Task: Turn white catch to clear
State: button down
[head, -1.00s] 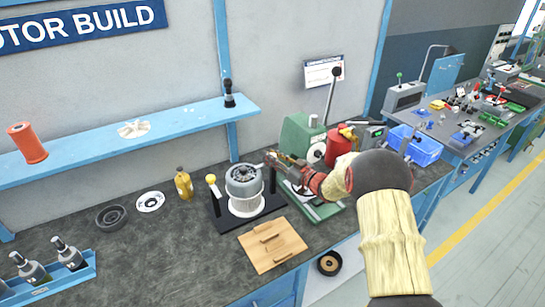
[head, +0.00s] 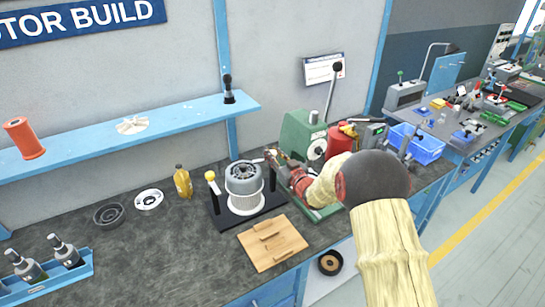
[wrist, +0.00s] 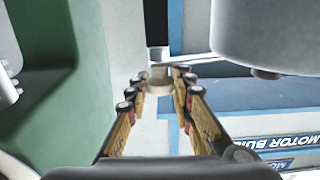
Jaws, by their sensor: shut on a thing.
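The white catch (wrist: 158,77) shows in the wrist view as a small pale cylinder on the end of a black post (wrist: 157,22). My gripper (wrist: 157,84) has its fingertips on both sides of it and is shut on it. A thin pale bar runs from the catch towards the grey motor housing (wrist: 265,35). In the head view, my gripper (head: 271,156) reaches to the right side of the motor housing (head: 244,179), which stands on a black base (head: 221,224).
A green press (head: 303,135) stands close behind and right of my gripper, with a red can (head: 340,141) beyond it. A yellow-knobbed post (head: 211,178) stands left of the housing. A wooden board (head: 272,246) lies in front.

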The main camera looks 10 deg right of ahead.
jog(key=m+h+b, duration=0.2)
jog(key=h, duration=0.1)
jog(key=shift+a+f+t, duration=0.15)
jog(key=shift+a+t, duration=0.05)
jog(key=shift+t, duration=0.2)
jog(key=m+h+b, duration=0.1)
jog(key=m+h, duration=0.1)
jog(key=h, duration=0.2)
jog(key=shift+m+b, duration=0.3)
jog(key=shift+b, duration=0.05)
jog(key=shift+d+r+m+g+h+p, duration=0.15)
jog(key=shift+m+g+h+p, duration=0.3)
jog(key=shift+m+h, duration=0.8)
jog(key=shift+a+r+m+g+h+p, duration=0.1)
jog(key=shift+m+g+h+p, duration=0.5)
jog(key=shift+h, duration=1.15)
jog(key=shift+d+m+h, duration=0.1)
jog(key=shift+m+h, duration=0.2)
jog(key=shift+m, duration=0.05)
jog(key=c, duration=1.5)
grip_release()
jog(key=shift+c, duration=0.2)
jog(key=shift+f, duration=0.1)
jog(key=v, duration=1.2)
